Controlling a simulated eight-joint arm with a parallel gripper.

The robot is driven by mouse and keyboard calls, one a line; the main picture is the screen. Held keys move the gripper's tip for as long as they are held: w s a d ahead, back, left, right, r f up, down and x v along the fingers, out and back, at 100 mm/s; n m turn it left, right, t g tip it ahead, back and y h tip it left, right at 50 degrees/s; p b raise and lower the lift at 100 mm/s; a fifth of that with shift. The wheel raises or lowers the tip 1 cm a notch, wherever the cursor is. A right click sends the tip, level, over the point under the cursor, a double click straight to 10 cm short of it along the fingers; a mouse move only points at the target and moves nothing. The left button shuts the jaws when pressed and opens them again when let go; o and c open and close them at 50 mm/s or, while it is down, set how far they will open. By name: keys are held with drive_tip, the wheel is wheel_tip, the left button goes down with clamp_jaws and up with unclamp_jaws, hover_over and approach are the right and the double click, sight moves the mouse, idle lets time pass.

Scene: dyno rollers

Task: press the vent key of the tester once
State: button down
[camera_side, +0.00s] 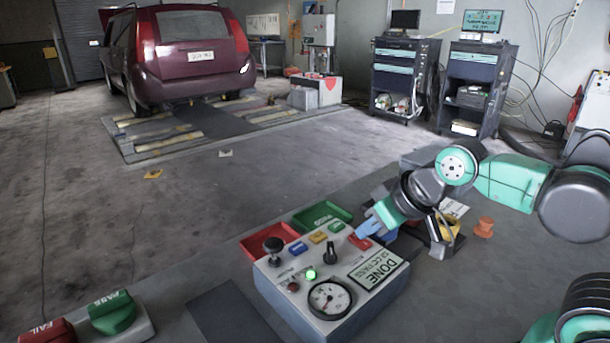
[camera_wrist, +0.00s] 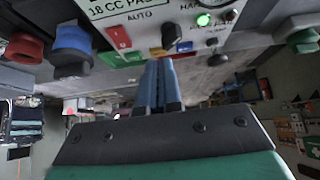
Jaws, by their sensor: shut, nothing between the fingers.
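The tester (camera_side: 377,300) is a light grey box with a gauge (camera_side: 329,299), a lit green lamp (camera_side: 310,274), a black knob (camera_side: 330,253) and a display (camera_side: 378,266) reading DONE, 18 CC PASS. Along its far edge are blue (camera_side: 298,248), orange (camera_side: 317,237), green (camera_side: 336,226) and red (camera_side: 358,241) keys. I cannot read which one is vent. My gripper (camera_side: 369,228) is shut and empty, its blue fingertips by the far edge near the red and green keys. In the wrist view the fingers (camera_wrist: 160,66) point at the key row; contact is unclear.
A green tray (camera_side: 345,213) and a red tray (camera_side: 248,247) lie beyond the tester. A block with FAIL (camera_side: 45,332) and PASS (camera_side: 112,312) buttons stands at lower left. An orange spool (camera_side: 485,228) stands right of my gripper. A dark mat lies left of the tester.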

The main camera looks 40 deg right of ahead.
sight(321, 238)
drive_tip(key=w+r+m+t+y, duration=0.1)
drive_tip(key=w+r+m+t, duration=0.1)
drive_tip(key=w+m, duration=0.6)
drive_tip(key=w+d+r, duration=0.1)
drive_tip(key=w, duration=0.1)
drive_tip(key=shift+w+r, duration=0.15)
drive_tip(key=shift+w, duration=0.25)
drive_tip(key=shift+f, duration=4.4)
drive_tip(key=shift+f, duration=0.1)
drive_tip(key=shift+f, duration=0.3)
drive_tip(key=shift+f, duration=0.35)
drive_tip(key=shift+r, duration=0.8)
